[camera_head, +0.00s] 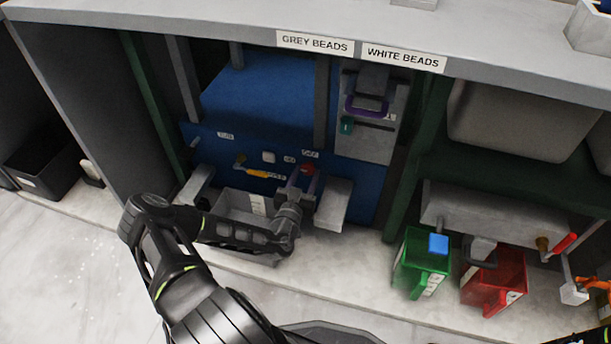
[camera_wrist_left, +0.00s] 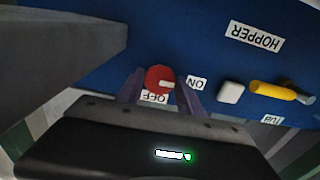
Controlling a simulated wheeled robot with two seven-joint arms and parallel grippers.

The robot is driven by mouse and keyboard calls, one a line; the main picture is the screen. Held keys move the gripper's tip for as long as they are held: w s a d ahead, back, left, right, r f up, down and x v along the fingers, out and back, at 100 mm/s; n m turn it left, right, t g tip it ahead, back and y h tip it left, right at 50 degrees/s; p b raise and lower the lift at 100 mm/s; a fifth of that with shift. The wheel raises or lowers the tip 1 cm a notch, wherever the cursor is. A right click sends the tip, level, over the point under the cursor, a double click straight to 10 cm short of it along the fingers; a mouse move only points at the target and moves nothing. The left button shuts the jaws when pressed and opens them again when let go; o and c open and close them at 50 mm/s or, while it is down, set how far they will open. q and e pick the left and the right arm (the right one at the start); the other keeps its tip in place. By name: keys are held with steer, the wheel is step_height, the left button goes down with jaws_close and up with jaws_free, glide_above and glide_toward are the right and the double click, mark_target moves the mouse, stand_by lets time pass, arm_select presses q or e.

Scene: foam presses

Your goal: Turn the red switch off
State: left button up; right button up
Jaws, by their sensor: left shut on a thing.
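The red switch (camera_head: 308,169) is a round red knob on the blue panel of the press. In the left wrist view the red switch (camera_wrist_left: 155,77) shows a white mark on the side toward the ON label (camera_wrist_left: 197,83). The OFF label (camera_wrist_left: 154,98) is partly hidden under the knob, and the lettering is upside down there. My left gripper (camera_head: 300,178) reaches up to the panel. In the left wrist view my left gripper (camera_wrist_left: 160,90) has a finger on each side of the knob and is shut on it.
A yellow handle (camera_head: 257,172) and a white button (camera_head: 268,157) sit beside the switch. A grey bin (camera_head: 232,203) stands below the panel. A green container (camera_head: 415,265) and a red container (camera_head: 490,285) stand at the right.

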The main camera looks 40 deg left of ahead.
arm_select(q)
steer(key=c, duration=0.3)
arm_select(e)
steer(key=shift+r, duration=0.15)
